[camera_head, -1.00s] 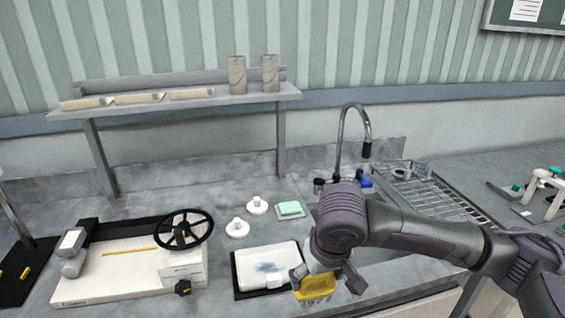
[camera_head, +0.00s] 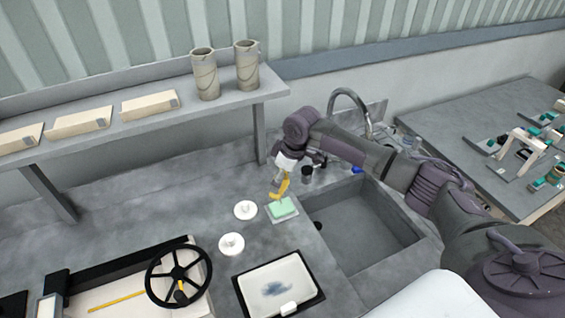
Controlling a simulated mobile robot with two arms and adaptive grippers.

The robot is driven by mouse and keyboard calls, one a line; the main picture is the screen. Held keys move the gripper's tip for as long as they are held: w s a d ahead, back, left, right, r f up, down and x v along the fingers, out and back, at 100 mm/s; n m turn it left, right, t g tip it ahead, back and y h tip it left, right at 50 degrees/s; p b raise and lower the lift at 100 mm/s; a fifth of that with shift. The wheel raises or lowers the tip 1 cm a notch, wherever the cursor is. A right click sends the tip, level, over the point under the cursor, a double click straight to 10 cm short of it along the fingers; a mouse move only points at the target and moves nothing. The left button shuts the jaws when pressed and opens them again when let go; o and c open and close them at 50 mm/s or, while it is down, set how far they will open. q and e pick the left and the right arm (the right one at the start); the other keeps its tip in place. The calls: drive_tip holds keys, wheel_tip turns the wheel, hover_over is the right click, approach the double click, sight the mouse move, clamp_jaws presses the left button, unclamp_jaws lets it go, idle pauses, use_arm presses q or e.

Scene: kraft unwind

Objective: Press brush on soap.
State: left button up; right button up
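The green soap (camera_head: 283,208) lies on a small pale dish (camera_head: 270,217) left of the sink. My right gripper (camera_head: 281,178) is shut on the yellow brush (camera_head: 280,189) and holds it at the soap's back edge. The brush is tilted, and its lower end overlaps the soap in the picture. I cannot tell whether it touches the soap or hovers just above it. My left gripper is out of view.
A black-rimmed white tray (camera_head: 241,293) with a blue stain lies in front. Two white knobs (camera_head: 245,210) (camera_head: 231,244) stand left of the soap. The sink (camera_head: 365,225) and faucet (camera_head: 350,98) are right. A shelf (camera_head: 160,118) and a black handwheel (camera_head: 179,276) are left.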

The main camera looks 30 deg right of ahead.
sight(284, 185)
drive_tip(key=shift+d+f, duration=0.1)
drive_tip(key=shift+d, duration=0.2)
drive_tip(key=shift+f, duration=0.2)
drive_tip(key=shift+b+x, duration=0.65)
drive_tip(key=shift+x, duration=0.4)
wheel_tip(284, 185, down, 3)
drive_tip(key=b, duration=0.3)
drive_tip(key=shift+d+f+b, duration=0.15)
drive_tip(key=shift+f+b, duration=0.05)
drive_tip(key=shift+b, duration=0.15)
drive_tip(key=shift+f+b, duration=0.3)
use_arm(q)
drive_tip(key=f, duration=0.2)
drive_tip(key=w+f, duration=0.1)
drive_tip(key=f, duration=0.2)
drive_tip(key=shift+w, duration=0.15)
use_arm(e)
drive_tip(key=shift+r, duration=0.1)
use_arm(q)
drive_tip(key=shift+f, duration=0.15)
use_arm(e)
drive_tip(key=shift+f, duration=0.5)
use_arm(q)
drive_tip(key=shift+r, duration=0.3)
use_arm(e)
drive_tip(key=shift+s+f, duration=0.1)
drive_tip(key=shift+s, duration=0.05)
